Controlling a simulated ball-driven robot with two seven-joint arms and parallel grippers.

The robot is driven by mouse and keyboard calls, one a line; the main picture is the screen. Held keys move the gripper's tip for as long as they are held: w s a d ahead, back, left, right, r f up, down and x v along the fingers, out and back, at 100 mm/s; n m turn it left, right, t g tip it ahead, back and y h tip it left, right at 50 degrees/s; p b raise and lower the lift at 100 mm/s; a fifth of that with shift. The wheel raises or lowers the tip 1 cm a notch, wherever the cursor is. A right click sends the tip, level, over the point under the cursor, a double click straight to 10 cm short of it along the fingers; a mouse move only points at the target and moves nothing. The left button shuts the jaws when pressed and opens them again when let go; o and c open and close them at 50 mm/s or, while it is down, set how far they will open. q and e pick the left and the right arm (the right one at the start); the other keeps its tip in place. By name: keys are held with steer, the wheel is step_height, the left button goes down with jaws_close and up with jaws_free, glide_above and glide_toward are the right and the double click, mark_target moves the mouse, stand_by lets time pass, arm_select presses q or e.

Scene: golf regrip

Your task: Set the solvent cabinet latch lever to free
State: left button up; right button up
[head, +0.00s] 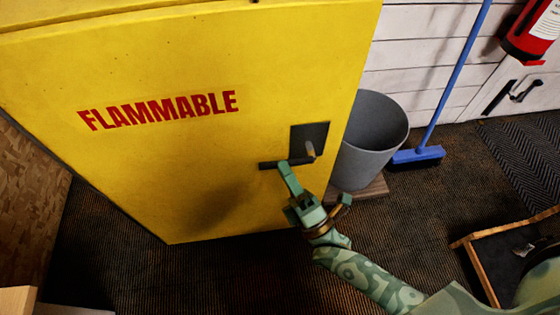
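The solvent cabinet (150,160) is yellow, with red FLAMMABLE lettering on its front. A dark latch plate (304,134) is near the front's right edge. The latch lever (268,165) is a dark bar lying roughly level, reaching left from the plate's lower part. A small pale post (310,150) stands out at the plate. My green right gripper (315,182) is just below the lever with its fingers spread. One fingertip overlaps the lever's middle in the picture; I cannot tell whether it touches. The other finger is lower right. My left gripper is out of view.
A grey bin (372,135) stands close to the cabinet's right side, on a wooden base. A blue broom (418,155) leans beyond it, near a red extinguisher (530,35). A wooden-edged tray (482,272) is at lower right. Carpet in front of the cabinet is clear.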

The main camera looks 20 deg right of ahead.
steer(key=shift+x, duration=0.9)
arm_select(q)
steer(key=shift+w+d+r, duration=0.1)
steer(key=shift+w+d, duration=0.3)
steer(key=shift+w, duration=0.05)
arm_select(e)
steer(key=shift+w+r, duration=0.15)
steer(key=shift+w, duration=0.05)
steer(key=shift+c, duration=0.4)
jaws_close()
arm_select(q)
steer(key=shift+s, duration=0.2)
